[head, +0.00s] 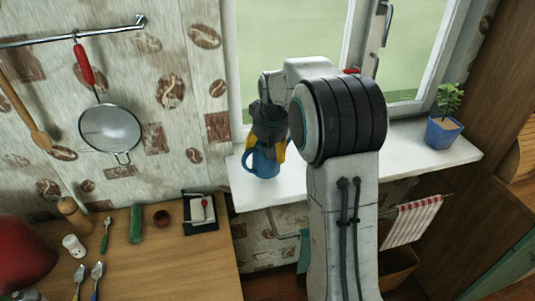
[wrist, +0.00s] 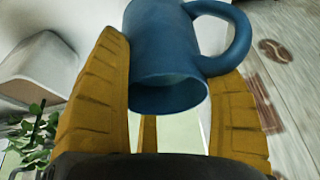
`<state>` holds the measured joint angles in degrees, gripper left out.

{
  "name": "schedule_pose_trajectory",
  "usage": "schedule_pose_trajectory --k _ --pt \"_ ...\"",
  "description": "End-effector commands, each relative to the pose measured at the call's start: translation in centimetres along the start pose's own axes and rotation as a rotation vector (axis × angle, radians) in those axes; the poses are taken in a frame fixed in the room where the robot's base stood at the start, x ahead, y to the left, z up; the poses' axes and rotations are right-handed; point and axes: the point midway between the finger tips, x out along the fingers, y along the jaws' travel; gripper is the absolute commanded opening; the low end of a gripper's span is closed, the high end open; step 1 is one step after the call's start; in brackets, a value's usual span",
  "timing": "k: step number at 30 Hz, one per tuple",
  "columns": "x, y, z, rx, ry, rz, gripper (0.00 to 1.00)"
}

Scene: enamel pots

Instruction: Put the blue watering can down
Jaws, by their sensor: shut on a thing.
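The blue watering can (head: 262,167) is at the left part of the white windowsill (head: 330,160) in the head view. It looks like a plain mug with a loop handle on the left; no spout shows. My gripper (head: 267,150) comes down from above, its yellow fingers shut on the can. In the wrist view the can (wrist: 165,45) sits between my two fingers (wrist: 170,75), its open rim towards the camera and its handle at upper right. The can looks roughly upright. I cannot tell whether its base touches the sill.
A blue pot with a green plant (head: 444,128) stands at the sill's right end. The window (head: 300,50) rises behind. Below left, a wooden table (head: 180,265) holds spoons, small jars and a black tray (head: 200,226). A striped towel (head: 412,220) hangs below the sill.

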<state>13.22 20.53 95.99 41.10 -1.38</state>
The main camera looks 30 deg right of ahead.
Motion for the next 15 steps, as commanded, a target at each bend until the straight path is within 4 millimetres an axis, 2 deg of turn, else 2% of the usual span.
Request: schedule_pose_trajectory --k 9,15 --pt "2.8 0.0 1.2 0.0 0.001 0.0 0.38" --pt "3.1 0.0 1.3 0.0 0.003 0.0 0.38"
